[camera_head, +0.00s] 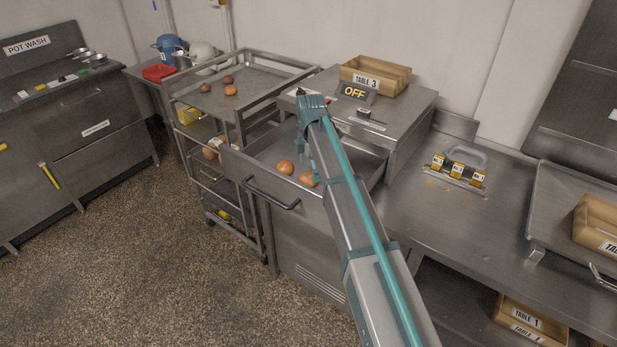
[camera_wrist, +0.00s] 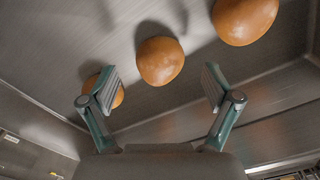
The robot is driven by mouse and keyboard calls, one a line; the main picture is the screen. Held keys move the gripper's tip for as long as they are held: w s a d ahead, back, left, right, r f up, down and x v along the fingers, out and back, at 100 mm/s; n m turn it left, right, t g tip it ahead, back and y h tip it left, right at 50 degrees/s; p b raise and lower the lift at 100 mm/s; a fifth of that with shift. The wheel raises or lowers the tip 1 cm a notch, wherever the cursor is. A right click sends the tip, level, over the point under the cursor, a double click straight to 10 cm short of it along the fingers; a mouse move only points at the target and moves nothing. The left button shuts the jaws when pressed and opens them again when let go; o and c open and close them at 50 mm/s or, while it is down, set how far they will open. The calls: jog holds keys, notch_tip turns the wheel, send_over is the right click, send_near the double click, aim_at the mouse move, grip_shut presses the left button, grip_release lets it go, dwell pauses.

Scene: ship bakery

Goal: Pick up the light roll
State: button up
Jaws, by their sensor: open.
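Several golden-brown rolls lie in the open steel drawer. In the head view one roll (camera_head: 285,167) and another roll (camera_head: 307,179) show beside my arm. In the wrist view there are three: a left roll (camera_wrist: 118,97) partly hidden behind a finger, a middle roll (camera_wrist: 160,60) and a right roll (camera_wrist: 245,18) cut by the top edge. Their shades look much alike, so I cannot tell which is the light roll. My gripper (camera_wrist: 160,84) is open and empty above the drawer, with the middle roll showing between its fingers. It also shows small in the head view (camera_head: 302,153).
The drawer (camera_head: 262,150) has raised walls around the rolls. A steel trolley (camera_head: 262,75) on the left carries two dark rolls and a more orange one.

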jog(key=shift+f+p, duration=0.35)
jog(key=shift+f, duration=1.05)
jog(key=shift+c, duration=0.2)
jog(key=c, duration=1.1)
jog(key=shift+o, duration=0.2)
jog(key=shift+r, duration=0.1)
